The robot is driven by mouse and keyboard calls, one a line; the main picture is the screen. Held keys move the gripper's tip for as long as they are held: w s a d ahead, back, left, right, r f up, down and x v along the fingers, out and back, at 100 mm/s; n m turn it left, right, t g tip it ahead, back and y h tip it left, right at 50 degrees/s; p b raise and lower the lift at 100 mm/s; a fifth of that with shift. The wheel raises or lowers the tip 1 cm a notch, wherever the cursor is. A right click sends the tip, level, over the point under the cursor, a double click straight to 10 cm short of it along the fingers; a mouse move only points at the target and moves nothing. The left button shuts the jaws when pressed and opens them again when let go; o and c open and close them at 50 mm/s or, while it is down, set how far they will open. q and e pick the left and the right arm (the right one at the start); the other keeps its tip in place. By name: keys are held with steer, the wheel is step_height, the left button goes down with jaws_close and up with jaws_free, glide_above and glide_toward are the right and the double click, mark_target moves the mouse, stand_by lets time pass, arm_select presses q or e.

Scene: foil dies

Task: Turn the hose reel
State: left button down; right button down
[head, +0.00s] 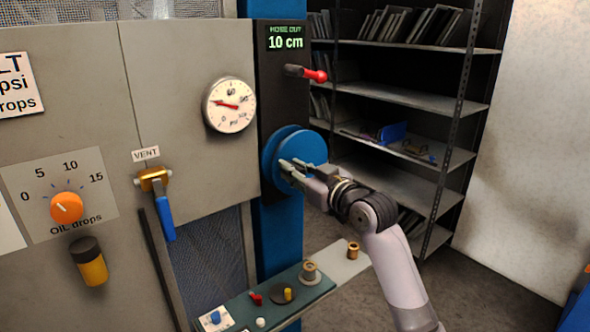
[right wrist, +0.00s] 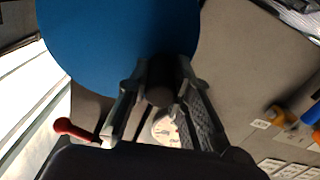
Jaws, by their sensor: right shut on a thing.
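The hose reel (head: 312,147) is a blue disc on the blue post, right of the grey panel. It also fills the upper left of the right wrist view (right wrist: 110,40). A dark round handle (right wrist: 160,94) stands out from its face. My right gripper (head: 288,172) is at the disc's lower left part, with its fingers closed on either side of this handle. In the head view the fingers hide the handle. The display (head: 286,39) above the reel reads "HOSE OUT 10 cm". My left gripper is in neither view.
A red-tipped lever (head: 315,75) sticks out above the reel. Left are a round gauge (head: 230,105), a blue-handled vent valve (head: 164,205) and an orange knob (head: 66,207). A ledge (head: 240,308) with small parts lies below. Metal shelves (head: 400,115) stand behind.

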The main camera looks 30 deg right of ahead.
steer(key=shift+f, duration=0.1)
stand_by(0.3)
step_height(320, 180, down, 2)
steer(key=n+b, duration=0.2)
steer(key=n, duration=0.2)
steer(key=shift+a+b, duration=0.1)
steer(key=shift+b, duration=0.2)
steer(key=d+f+n+b, duration=0.2)
steer(key=d+f+n, duration=0.3)
steer(key=n, duration=1.1)
steer(key=shift+w+f+n+b, duration=0.2)
steer(key=shift+n+b, duration=0.15)
steer(key=shift+n, duration=0.05)
steer(key=shift+d, duration=0.15)
steer(key=c, duration=1.4)
jaws_free()
steer(key=shift+c, duration=0.2)
steer(key=shift+r, duration=0.1)
steer(key=shift+s, duration=0.1)
